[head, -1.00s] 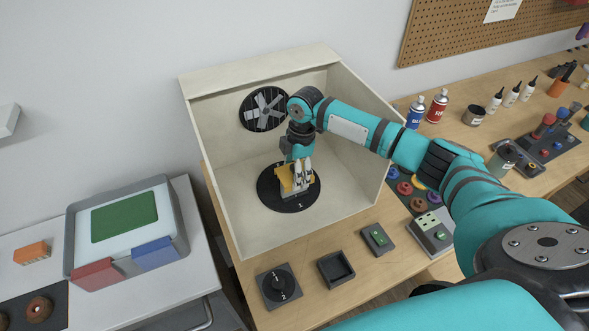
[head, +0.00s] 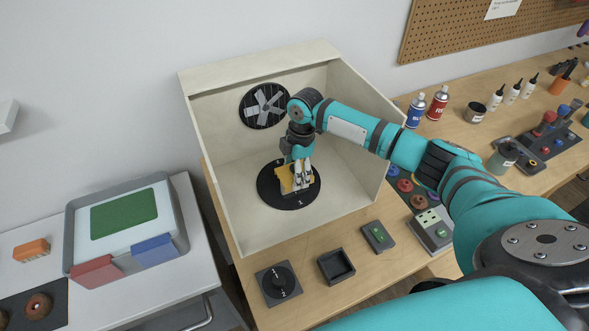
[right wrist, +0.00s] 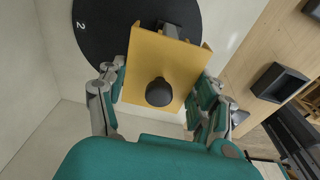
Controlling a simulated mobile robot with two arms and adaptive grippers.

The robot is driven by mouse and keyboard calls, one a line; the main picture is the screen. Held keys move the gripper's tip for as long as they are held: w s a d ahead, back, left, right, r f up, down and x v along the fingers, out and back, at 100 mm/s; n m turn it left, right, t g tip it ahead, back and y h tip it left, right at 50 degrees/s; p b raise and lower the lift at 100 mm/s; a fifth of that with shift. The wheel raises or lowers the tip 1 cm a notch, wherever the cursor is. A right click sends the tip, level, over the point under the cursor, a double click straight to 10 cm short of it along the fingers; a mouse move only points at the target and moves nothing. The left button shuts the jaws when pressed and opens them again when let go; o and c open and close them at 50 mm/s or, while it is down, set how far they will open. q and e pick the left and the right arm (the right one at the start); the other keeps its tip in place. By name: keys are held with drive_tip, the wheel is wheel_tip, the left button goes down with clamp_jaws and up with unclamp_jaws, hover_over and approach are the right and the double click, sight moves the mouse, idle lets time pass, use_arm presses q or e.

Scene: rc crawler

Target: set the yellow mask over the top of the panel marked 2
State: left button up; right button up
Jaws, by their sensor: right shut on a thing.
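The yellow mask (head: 286,182) is in my right gripper (head: 302,182), low over the black turntable (head: 267,190) inside the pale booth. In the right wrist view the mask (right wrist: 160,58) is a yellow plate with bent side edges and a round black knob (right wrist: 159,92). The fingers of my right gripper stand on either side of it. A dark grey piece (right wrist: 172,32) shows at the mask's far edge; it may be part of a panel, but most is hidden. The turntable (right wrist: 95,35) carries a white 2 near its rim. I cannot tell whether mask and panel touch. My left gripper is out of view.
The booth walls (head: 228,165) stand close around my right gripper, with a fan (head: 264,105) at the back. In front are a dial box (head: 279,283), an empty black tray (head: 336,267) and a green-button box (head: 378,237). Paint cans (head: 438,104) stand at right.

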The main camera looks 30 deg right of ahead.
drive_tip(key=o, duration=1.1)
drive_tip(key=shift+r+p, duration=1.45)
drive_tip(key=shift+r, duration=2.6)
drive_tip(key=shift+f, duration=0.1)
